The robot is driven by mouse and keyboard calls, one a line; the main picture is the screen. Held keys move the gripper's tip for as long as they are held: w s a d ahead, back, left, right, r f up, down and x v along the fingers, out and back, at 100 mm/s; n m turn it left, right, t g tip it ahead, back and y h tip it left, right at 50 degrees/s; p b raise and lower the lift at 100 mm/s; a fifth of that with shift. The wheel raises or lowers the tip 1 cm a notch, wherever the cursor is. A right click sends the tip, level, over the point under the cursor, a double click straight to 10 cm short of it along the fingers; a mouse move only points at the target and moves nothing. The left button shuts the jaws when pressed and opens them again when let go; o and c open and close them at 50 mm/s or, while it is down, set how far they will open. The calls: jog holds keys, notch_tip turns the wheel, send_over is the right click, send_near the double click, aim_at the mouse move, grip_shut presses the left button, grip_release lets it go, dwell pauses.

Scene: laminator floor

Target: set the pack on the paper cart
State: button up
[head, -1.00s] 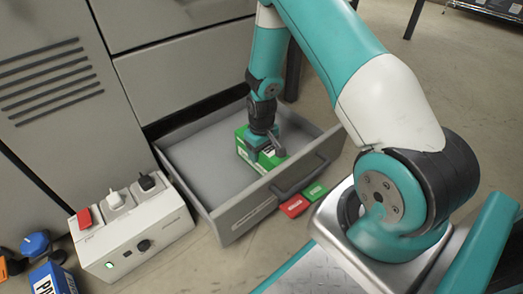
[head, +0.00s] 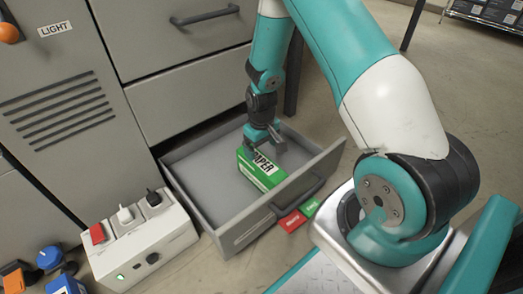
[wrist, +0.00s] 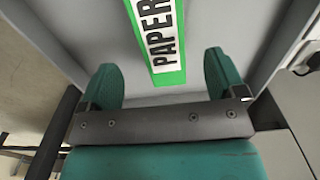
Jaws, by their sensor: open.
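The pack is a green box with a white label reading PAPER (head: 257,172). It lies in the open grey drawer (head: 200,185), toward the drawer's right side. My gripper (head: 266,150) is just above and behind the pack in the head view. In the wrist view the pack (wrist: 160,40) runs up from between the two teal fingers (wrist: 165,85), which stand wide apart with nothing held between them. The paper cart cannot be made out for certain in these views.
A white box with plugs and switches (head: 145,245) stands left of the drawer. Red (head: 292,221) and green (head: 310,207) tags are by the drawer's front. Blue and orange items (head: 48,258) lie at the far left. A rack (head: 485,14) stands at the back right.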

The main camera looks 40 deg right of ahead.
notch_tip(320, 180, up, 2)
jog(key=shift+r+p, duration=0.1)
jog(key=shift+p, duration=0.25)
jog(key=s+a+r+n+y, duration=0.1)
jog(key=s+a+r, duration=0.1)
jog(key=a+r, duration=0.6)
jog(key=s+a+r+n+y, duration=0.1)
jog(key=s+a+r+n, duration=0.1)
jog(key=a+r, duration=0.6)
jog(key=s+a+r+n+y, duration=0.1)
jog(key=s+a+r, duration=0.2)
jog(key=s+r, duration=0.4)
jog(key=s+a+r+n+y, duration=0.1)
jog(key=s+a+r+n, duration=0.1)
jog(key=s+r, duration=0.4)
jog(key=s+a, duration=0.1)
jog(key=s, duration=0.3)
jog(key=shift+s+a+r+n, duration=0.25)
jog(key=shift+a+r+n, duration=0.05)
jog(key=shift+r, duration=0.05)
